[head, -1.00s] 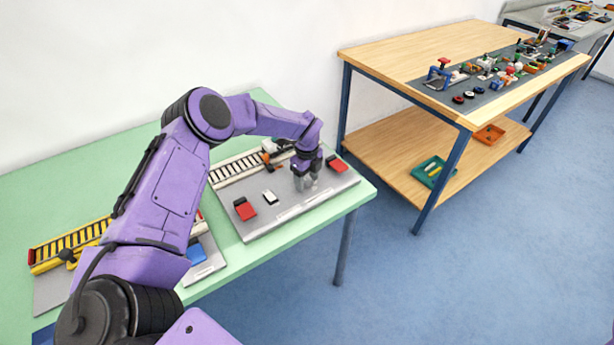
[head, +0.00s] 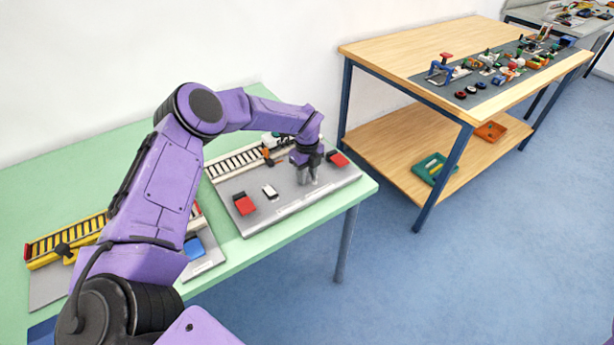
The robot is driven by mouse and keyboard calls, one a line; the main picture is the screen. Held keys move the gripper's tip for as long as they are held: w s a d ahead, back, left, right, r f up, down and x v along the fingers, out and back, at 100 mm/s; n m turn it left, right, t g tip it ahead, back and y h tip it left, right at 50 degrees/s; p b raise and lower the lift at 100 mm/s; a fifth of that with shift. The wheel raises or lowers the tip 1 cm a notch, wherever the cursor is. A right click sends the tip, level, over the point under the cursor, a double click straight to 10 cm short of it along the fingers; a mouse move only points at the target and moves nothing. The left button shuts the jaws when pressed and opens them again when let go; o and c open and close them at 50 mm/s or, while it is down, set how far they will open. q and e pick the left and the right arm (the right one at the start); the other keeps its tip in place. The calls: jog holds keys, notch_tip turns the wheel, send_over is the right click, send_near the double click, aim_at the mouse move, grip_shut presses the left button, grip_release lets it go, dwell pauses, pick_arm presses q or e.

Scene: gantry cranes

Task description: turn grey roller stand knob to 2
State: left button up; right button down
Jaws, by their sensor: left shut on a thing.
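A grey board (head: 285,206) with a white, ladder-like roller track (head: 238,162) lies on the green table. My left gripper (head: 308,180) points down over the right part of this board, between the white block and the right red block. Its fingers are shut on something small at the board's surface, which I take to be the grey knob. The knob itself and any numbers around it are hidden by the fingers or too small to read. My right gripper is not in view.
The board also carries a left red block (head: 244,204), a white block (head: 270,191) and a right red block (head: 338,159). A yellow crane track (head: 66,240) and a blue block (head: 194,248) are at the left. A wooden table (head: 420,52) stands at the right.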

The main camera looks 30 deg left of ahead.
pick_arm(q)
jog(key=m+b, duration=0.2)
jog(key=m, duration=0.1)
jog(key=shift+f+m+b, duration=0.2)
jog(key=shift+m+b, duration=0.1)
jog(key=shift+b, duration=0.05)
jog(key=m+b, duration=0.1)
jog(key=m, duration=0.3)
jog(key=shift+s+a+r+m+b, duration=0.1)
jog(key=shift+m+b, duration=0.2)
jog(key=shift+b, duration=0.1)
jog(key=m, duration=0.4)
jog(key=shift+r+b, duration=0.1)
jog(key=shift+b, duration=0.2)
jog(key=m, duration=0.5)
jog(key=shift+a+m, duration=0.15)
jog(key=shift+m, duration=0.15)
jog(key=o, duration=1)
jog(key=shift+o, duration=0.2)
notch_tip(320, 180, up, 11)
jog(key=b, duration=0.1)
jog(key=shift+f, duration=0.2)
